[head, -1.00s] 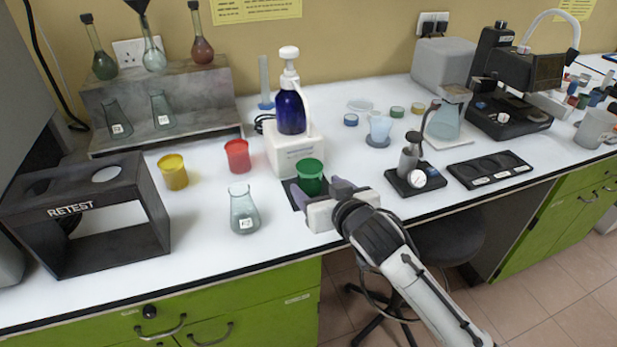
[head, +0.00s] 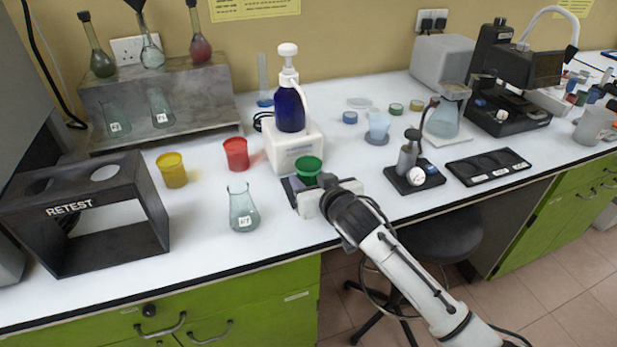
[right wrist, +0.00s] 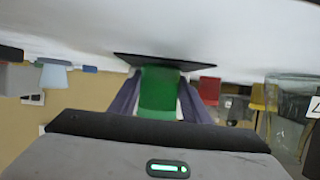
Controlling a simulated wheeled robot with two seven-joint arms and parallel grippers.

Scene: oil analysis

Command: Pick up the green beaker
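The green beaker (head: 309,168) stands upright on a small dark mat in front of the white block with the blue bottle. My right gripper (head: 309,185) reaches it from the front, its fingers on either side of the beaker. In the right wrist view the green beaker (right wrist: 159,92) fills the space between the two purple fingers (right wrist: 159,98), which look open around it; firm contact cannot be made out. The beaker's base is near the dark mat (right wrist: 190,65). My left gripper is not in view.
The blue pump bottle (head: 291,108) stands on its white block (head: 292,148) just behind. A clear flask (head: 243,209), red beaker (head: 236,153) and yellow beaker (head: 172,170) stand to the left.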

